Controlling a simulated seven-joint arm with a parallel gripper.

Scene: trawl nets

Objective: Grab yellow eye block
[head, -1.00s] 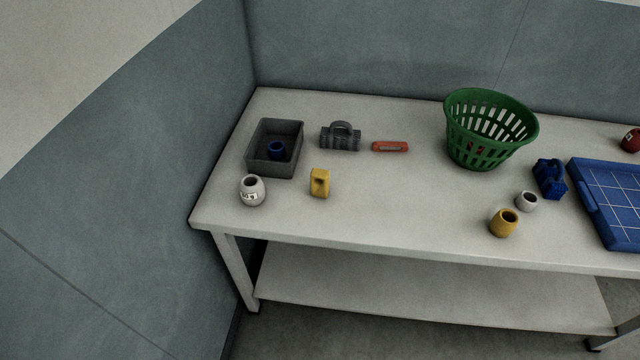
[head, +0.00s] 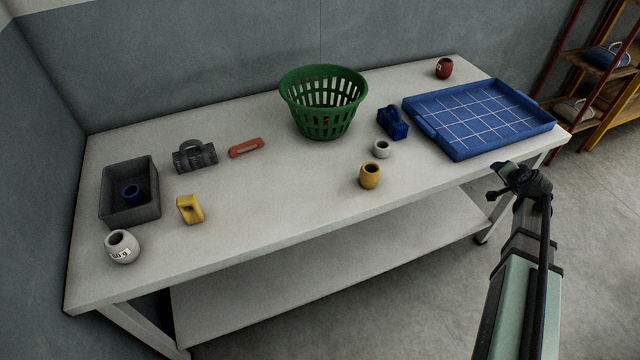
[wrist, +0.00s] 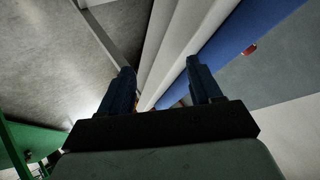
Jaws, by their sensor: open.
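The yellow eye block (head: 190,209) stands on the left part of the white table in the head view, right of the grey bin and near the front edge. It is a small yellow block with a dark hole near its top. My gripper (head: 507,170) is off the table's front right, far from the block. In the wrist view my gripper (wrist: 160,88) shows two dark blue fingers set apart with nothing between them. The block does not show in the wrist view.
On the white table (head: 270,215) are a grey bin (head: 148,212) holding a blue ring, a white pot (head: 122,247), a grey roller (head: 195,156), an orange link (head: 246,148), a green basket (head: 322,103), a yellow pot (head: 370,176) and a blue tray (head: 457,153). Bare table lies right of the block.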

